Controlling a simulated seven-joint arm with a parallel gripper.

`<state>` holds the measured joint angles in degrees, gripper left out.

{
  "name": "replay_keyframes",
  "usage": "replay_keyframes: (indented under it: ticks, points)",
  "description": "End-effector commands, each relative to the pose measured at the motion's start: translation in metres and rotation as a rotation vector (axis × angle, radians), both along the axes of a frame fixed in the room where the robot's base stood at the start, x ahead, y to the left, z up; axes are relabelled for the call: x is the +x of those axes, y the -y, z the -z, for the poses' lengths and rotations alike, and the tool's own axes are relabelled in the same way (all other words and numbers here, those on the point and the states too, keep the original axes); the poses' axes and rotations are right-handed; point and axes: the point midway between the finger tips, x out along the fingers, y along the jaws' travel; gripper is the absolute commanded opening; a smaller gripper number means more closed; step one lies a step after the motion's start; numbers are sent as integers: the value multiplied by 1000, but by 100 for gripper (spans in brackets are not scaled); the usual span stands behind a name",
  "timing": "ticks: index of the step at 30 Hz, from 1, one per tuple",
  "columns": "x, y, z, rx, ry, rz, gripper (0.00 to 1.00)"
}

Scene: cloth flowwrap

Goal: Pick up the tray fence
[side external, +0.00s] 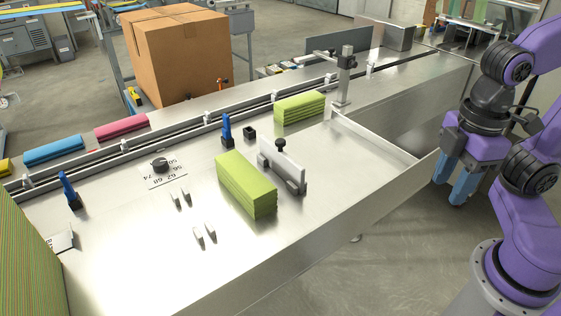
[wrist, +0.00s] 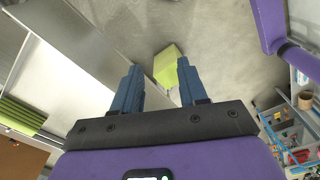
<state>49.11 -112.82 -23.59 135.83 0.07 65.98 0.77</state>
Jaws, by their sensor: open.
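What looks like the tray fence (side external: 284,162) is an upright pale metal plate with a black knob and dark feet. It stands on the steel table in the side view, just right of a green folded cloth stack (side external: 247,187) and apart from my gripper. My purple gripper with blue fingers (side external: 455,183) hangs beyond the table's right edge, well away from the fence. In the wrist view my gripper (wrist: 158,84) is open, with only floor and a lime-green block-shaped thing (wrist: 167,66) beyond its fingers. I cannot make out the fence in the wrist view.
A second green stack (side external: 300,107), blue clamps (side external: 226,130), a black dial (side external: 160,165) and small metal pegs (side external: 198,235) stand on the table.

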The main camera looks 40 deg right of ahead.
Motion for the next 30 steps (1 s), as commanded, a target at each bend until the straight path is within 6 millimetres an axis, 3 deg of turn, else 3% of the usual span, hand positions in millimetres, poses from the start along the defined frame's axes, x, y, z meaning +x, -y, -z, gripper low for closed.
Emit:
replay_keyframes:
  ticks: [1, 8, 20, 26, 30]
  points:
    - [1, -1, -14, 8, 4, -1, 43]
    - [0, -1, -63, 4, 2, -1, 43]
    - [95, -4, -44, -244, 319, -346, 43]
    - [162, -20, -46, -489, 513, -695, 43]
    - [203, -43, -53, -700, 625, -1001, 43]
